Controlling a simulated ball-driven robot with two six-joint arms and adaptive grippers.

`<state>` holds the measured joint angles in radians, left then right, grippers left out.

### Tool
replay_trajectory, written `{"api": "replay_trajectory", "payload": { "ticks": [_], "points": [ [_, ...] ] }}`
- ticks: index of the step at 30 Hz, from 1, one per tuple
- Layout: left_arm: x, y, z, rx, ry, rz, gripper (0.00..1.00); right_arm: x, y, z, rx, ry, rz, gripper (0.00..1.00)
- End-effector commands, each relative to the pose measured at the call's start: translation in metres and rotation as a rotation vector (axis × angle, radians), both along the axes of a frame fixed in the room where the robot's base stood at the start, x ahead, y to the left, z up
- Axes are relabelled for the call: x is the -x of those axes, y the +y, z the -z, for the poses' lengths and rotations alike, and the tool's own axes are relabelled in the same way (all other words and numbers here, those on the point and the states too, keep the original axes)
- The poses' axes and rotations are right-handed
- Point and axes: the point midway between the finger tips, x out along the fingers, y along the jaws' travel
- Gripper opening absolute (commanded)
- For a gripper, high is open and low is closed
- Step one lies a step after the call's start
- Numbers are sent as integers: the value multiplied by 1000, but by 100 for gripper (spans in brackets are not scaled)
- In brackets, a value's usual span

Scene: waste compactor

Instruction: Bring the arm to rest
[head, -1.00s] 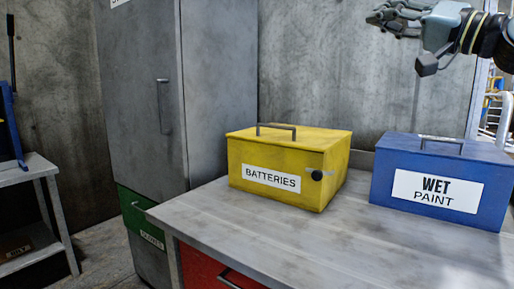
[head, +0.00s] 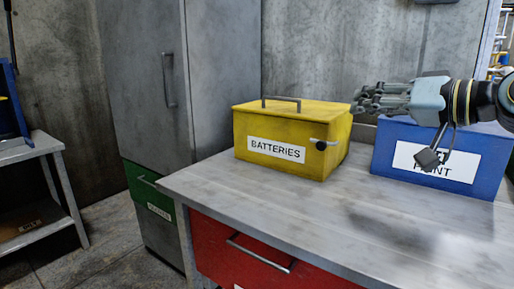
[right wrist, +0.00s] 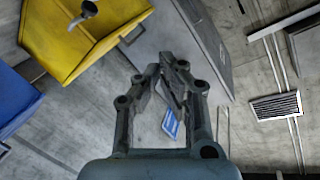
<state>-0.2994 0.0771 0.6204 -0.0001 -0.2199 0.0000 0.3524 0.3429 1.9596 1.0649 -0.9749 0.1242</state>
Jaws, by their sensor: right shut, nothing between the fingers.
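My right gripper (head: 366,101) comes in from the right in the head view, in front of the blue box and close to the right side of the yellow box in the picture. In the right wrist view its fingers (right wrist: 170,62) are closed together with nothing between them. The yellow batteries box (head: 290,134) sits on the worktable with its lid down; it also shows in the right wrist view (right wrist: 62,35). The blue wet paint box (head: 393,148) stands right of it, partly hidden by my right gripper and forearm. My left gripper is not in view.
The grey worktable (head: 330,215) has a clear top in front of the boxes and a red drawer (head: 235,255) below. A grey shelf stand (head: 35,152) is at far left.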

Motion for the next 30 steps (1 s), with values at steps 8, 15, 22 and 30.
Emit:
{"api": "replay_trajectory", "payload": {
  "ticks": [8, 15, 22, 30],
  "points": [
    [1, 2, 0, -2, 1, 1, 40, 122, -3, 181, 412, 309, 50, 0],
    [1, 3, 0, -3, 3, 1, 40, 228, -33, 253, 679, 541, 98, 0],
    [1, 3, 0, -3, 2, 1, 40, 306, -59, 278, 839, 709, 134, 0],
    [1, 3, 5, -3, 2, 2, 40, 350, -81, 317, 942, 837, 157, 0]
  ]
}}
